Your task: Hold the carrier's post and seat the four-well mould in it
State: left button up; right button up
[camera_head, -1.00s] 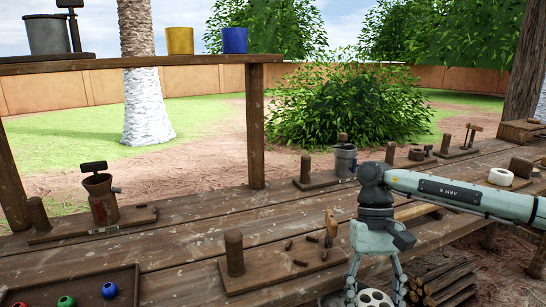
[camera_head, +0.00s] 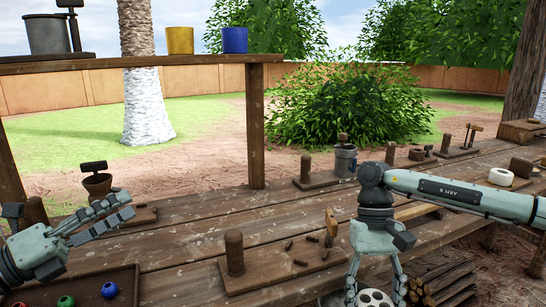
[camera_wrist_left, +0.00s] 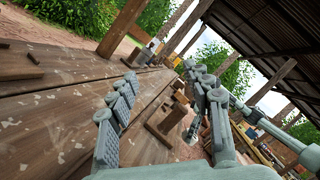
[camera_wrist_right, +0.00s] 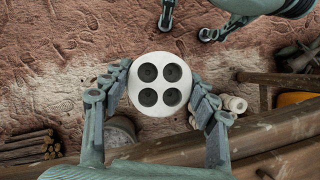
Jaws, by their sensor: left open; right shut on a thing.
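The four-well mould (camera_wrist_right: 139,100), a white disc with dark round wells, is held between the fingers of my right gripper (camera_head: 376,284) beyond the bench's front edge; it also shows in the head view (camera_head: 371,301). The likely carrier is the wooden board (camera_head: 285,268) on the bench, with an upright post (camera_head: 235,253) at its left end and several small pegs. My left gripper (camera_head: 122,206) is open and empty, left of this board and above the bench. In the left wrist view, a board with a post (camera_wrist_left: 163,128) shows between the open fingers.
A tray (camera_head: 130,272) with coloured balls lies at the front left. More boards (camera_head: 320,181) line the bench's back. Firewood (camera_head: 443,284) lies below.

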aim_at(227, 251)
pick_arm(q)
jog(key=s+d+f+m+g, duration=0.1)
jog(key=d+f+m, duration=0.1)
jog(key=d+m, duration=0.2)
jog(key=s+d+f+m+g, duration=0.1)
jog(key=s+d+f+m, duration=0.1)
jog(key=d+m, duration=0.1)
jog(key=s+d+f+m+g+y, duration=0.1)
jog(key=s+d+f+m+g, duration=0.1)
jog(key=d+m, duration=0.2)
jog(key=shift+s+d+f+m, duration=0.1)
jog(key=shift+s+d+m, duration=0.05)
jog(key=shift+d, duration=0.3)
jog(key=shift+s+d+m, duration=0.1)
jog(key=shift+d+m, duration=0.05)
jog(key=shift+d, duration=0.25)
jog(key=shift+f+x, duration=0.15)
jog(key=shift+x, duration=2.25)
jog(key=shift+f+x, duration=0.1)
jog(key=shift+x, duration=2.25)
jog(key=shift+c, duration=0.6)
grip_shut()
